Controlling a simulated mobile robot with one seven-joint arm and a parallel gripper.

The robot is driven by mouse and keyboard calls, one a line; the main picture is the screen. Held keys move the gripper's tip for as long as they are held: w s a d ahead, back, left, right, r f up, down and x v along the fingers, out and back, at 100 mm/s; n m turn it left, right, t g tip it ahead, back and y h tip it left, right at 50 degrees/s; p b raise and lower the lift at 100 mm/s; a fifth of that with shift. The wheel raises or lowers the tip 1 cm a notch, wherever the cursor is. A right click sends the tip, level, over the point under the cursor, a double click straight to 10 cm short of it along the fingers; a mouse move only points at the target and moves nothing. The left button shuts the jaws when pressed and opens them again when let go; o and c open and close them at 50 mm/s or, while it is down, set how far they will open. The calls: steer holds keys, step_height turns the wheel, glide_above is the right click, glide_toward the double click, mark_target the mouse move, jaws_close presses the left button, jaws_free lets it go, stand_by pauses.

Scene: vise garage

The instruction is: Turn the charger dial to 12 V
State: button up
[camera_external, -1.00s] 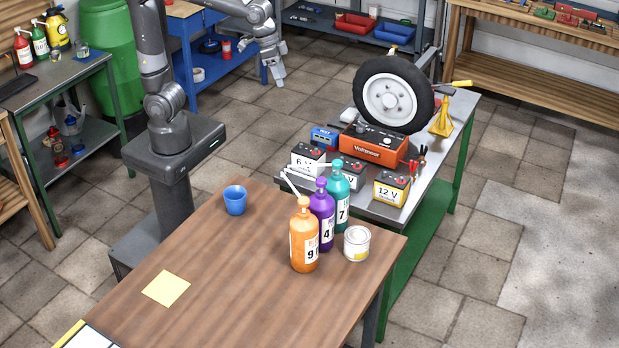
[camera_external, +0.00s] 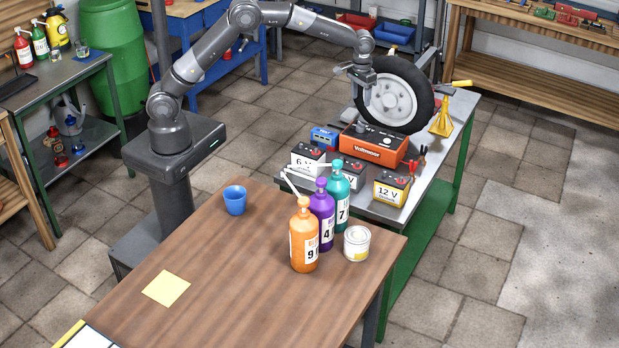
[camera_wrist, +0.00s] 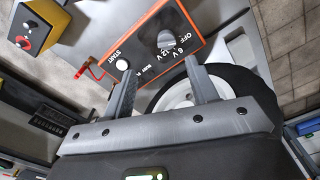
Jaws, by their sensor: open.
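The orange charger (camera_external: 374,146), marked Voltmaster, sits on the grey metal bench in the external view. In the wrist view its grey panel (camera_wrist: 150,60) shows a START button (camera_wrist: 122,64) and a dark round dial (camera_wrist: 166,40) with OFF, 6 V and 12 V marks beside it. I cannot tell which mark the dial points to. My gripper (camera_external: 363,100) hangs above the charger, in front of the wheel. In the wrist view my gripper (camera_wrist: 160,76) is open and empty, its two fingers apart over the near edge of the panel. The dial lies beyond the fingertips, apparently untouched.
The tyred wheel (camera_external: 427,100) stands right behind the charger, close to my gripper. Batteries, one a yellow 12 V battery (camera_external: 391,189), stand in front. A blue box (camera_external: 324,138) is at the left, a yellow stand (camera_external: 441,118) at the right. Bottles stand on the wooden table.

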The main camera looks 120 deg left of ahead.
mark_target(361, 127)
steer(key=shift+n, duration=0.3)
steer(key=f, duration=0.4)
steer(key=a+f, duration=0.1)
steer(key=f, duration=0.7)
steer(key=shift+a+f, duration=0.3)
steer(key=shift+a, duration=0.1)
steer(key=c, duration=1)
steer(key=shift+o, duration=0.2)
